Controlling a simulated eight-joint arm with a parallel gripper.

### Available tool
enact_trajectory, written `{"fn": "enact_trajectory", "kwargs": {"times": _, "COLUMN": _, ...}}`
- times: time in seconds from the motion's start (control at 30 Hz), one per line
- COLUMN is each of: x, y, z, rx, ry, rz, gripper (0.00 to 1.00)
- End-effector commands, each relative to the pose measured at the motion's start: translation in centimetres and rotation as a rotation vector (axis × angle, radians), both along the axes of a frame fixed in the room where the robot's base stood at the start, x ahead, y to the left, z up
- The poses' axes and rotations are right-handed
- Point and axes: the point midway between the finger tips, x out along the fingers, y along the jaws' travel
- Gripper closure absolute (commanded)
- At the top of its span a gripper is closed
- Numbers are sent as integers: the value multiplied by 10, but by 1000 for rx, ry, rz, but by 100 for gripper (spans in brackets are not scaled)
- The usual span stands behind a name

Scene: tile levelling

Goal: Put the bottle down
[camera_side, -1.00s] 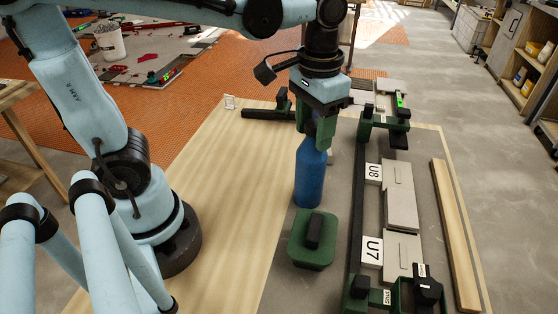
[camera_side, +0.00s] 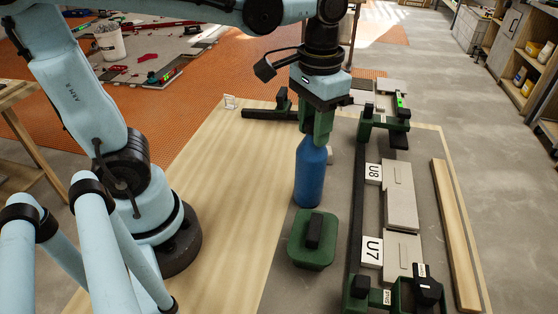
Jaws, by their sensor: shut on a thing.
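The blue bottle (camera_side: 310,176) stands upright on or just over the board, left of the dark rail; I cannot tell whether its base touches. My gripper (camera_side: 316,138) points straight down from above, its green fingers shut on the top of the bottle. The fingers hide the bottle's neck.
A green block with a black handle (camera_side: 312,240) sits just in front of the bottle. To the right, a dark rail (camera_side: 357,200) runs beside tiles labelled U8 (camera_side: 400,190) and U7 (camera_side: 403,252). A wooden strip (camera_side: 454,235) lies farther right.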

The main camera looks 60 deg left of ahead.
Motion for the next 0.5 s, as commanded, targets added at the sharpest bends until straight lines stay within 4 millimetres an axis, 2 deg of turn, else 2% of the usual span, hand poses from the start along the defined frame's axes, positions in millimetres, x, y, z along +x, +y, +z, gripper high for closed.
{"fn": "enact_trajectory", "kwargs": {"times": 0.5, "x": 0, "y": 0, "z": 37, "rx": 0, "ry": 1, "rz": 0, "gripper": 100}}
